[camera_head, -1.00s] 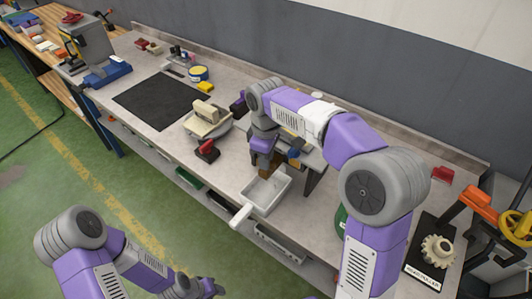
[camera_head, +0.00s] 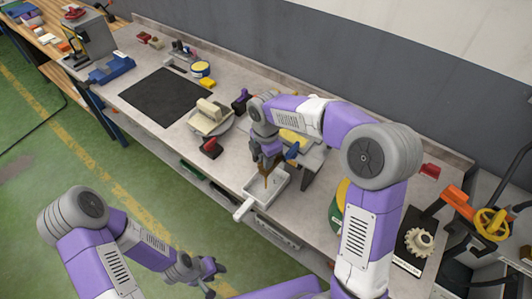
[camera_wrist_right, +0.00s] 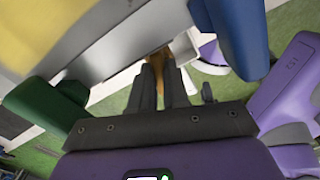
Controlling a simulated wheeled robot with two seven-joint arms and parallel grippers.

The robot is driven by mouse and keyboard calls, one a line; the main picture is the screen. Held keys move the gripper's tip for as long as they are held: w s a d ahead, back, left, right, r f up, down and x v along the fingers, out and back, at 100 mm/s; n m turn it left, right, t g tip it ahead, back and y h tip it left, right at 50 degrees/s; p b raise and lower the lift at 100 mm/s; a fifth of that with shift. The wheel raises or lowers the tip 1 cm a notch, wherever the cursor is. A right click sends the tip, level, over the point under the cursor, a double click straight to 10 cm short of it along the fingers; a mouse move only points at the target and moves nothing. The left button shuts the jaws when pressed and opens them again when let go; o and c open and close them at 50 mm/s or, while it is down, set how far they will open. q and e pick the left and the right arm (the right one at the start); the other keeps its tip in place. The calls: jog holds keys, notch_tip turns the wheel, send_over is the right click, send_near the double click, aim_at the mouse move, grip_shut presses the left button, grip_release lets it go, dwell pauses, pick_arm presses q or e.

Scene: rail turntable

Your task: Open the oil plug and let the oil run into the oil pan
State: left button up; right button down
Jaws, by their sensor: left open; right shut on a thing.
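The oil pan (camera_head: 280,196), a white tray with a handle at its front left, sits at the bench's front edge under a grey raised stand (camera_head: 312,165). My right gripper (camera_head: 267,160) is low over the pan beside the stand. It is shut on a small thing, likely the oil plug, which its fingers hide. A narrow brown streak (camera_head: 266,180), which looks like oil, runs down toward the pan. Brown also shows beyond the right fingertips (camera_wrist_right: 163,72) in the wrist view. My left gripper (camera_head: 213,275) is open and empty, in front of the bench.
A blue part (camera_wrist_right: 232,35) and a green part (camera_wrist_right: 45,108) flank the right gripper closely. A black mat (camera_head: 166,97) is clear. A gear (camera_head: 419,240) stands right.

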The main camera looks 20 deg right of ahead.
jog(key=shift+n+p, duration=1.1)
jog(key=shift+n, duration=0.6)
jog(key=c, duration=1.1)
grip_release()
jog(key=shift+a, duration=0.1)
jog(key=shift+r, duration=0.1)
notch_tip(320, 180, up, 7)
jog(key=shift+r+p, duration=0.2)
jog(key=shift+p, duration=0.35)
